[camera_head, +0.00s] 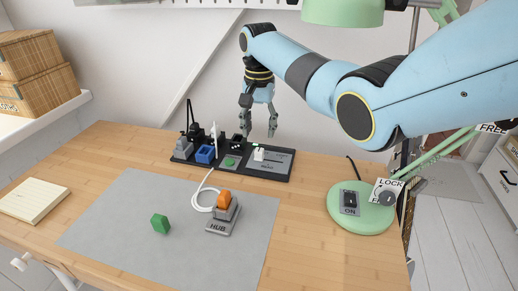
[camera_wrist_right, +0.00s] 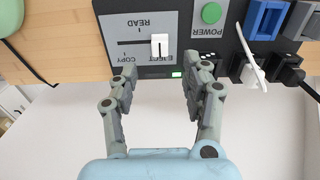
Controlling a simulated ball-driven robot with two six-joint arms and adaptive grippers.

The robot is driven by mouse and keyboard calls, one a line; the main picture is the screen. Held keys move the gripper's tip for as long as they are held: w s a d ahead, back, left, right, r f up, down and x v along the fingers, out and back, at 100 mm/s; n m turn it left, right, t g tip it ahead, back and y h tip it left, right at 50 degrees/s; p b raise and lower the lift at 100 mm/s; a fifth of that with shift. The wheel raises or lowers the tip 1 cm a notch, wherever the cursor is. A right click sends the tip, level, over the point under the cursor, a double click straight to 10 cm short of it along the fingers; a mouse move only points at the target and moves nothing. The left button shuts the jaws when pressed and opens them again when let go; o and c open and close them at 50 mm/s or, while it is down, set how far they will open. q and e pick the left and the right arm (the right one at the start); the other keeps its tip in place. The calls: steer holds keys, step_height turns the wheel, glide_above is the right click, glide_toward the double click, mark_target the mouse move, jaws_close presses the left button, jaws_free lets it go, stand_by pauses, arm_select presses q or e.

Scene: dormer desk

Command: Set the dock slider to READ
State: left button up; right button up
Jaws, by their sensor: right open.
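The dock (camera_head: 270,172) is a dark panel at the back of the desk, with a grey slider plate. Its white slider knob (camera_head: 259,154) shows larger in the right wrist view, where the knob (camera_wrist_right: 159,45) sits toward the right end of a dark slot. The labels READ, EJECT and COPY appear upside down around it. My right gripper (camera_head: 259,132) is open and empty, above the back of the dock. In the right wrist view, its fingers (camera_wrist_right: 160,78) are spread below the knob, apart from it. My left gripper is not in view.
A green POWER button (camera_wrist_right: 211,13) and a blue block (camera_head: 205,154) are beside the slider plate. A hub with an orange top (camera_head: 224,199) and a green block (camera_head: 160,223) rest on the grey mat (camera_head: 120,215). A green lamp base (camera_head: 345,220) stands at right.

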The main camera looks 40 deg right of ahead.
mark_target(259, 149)
step_height(259, 149, down, 7)
steer(key=shift+f+b, duration=0.1)
steer(key=shift+b, duration=0.75)
steer(key=shift+c, duration=0.2)
jaws_close()
